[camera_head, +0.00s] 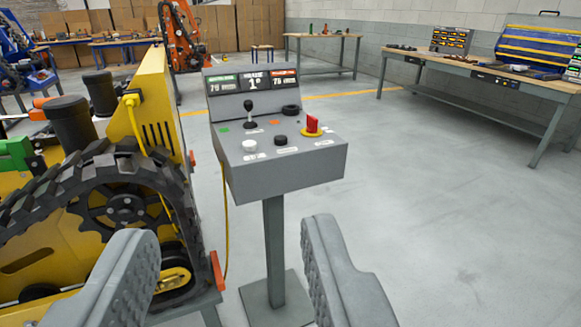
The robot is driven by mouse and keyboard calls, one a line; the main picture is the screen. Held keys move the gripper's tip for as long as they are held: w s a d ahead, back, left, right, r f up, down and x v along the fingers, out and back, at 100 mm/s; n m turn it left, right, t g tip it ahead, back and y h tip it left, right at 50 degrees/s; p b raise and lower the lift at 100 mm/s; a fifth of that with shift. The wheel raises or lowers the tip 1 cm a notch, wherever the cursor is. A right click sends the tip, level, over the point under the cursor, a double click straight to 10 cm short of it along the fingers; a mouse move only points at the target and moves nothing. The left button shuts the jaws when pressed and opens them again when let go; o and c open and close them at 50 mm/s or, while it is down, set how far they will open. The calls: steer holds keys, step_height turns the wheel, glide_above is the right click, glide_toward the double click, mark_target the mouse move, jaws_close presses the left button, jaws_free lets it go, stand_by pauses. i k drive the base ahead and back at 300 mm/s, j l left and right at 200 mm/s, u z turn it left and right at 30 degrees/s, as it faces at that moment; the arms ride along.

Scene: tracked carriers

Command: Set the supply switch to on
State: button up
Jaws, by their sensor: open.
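A grey control console (310,176) stands on a single post in the middle of the view. The console also carries a black lever (250,114), a white button (249,146), a black button (280,140) and a dark knob (291,109). My gripper (232,270) is open and empty, its two grey fingers in the foreground, below and in front of the console, touching nothing.
A yellow tracked carrier (150,100) stands close to the console's left. A yellow cable (225,220) hangs at the console's left edge. Workbenches (480,80) line the right wall and an orange machine (183,40) stands behind. The floor to the right is clear.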

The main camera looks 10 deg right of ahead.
mark_target(311, 122)
steer(key=i+j, duration=0.1)
steer(key=i, duration=0.3)
steer(key=i+j+z, duration=0.1)
steer(key=i, duration=0.3)
steer(key=i+j, duration=0.2)
steer(key=i, duration=0.2)
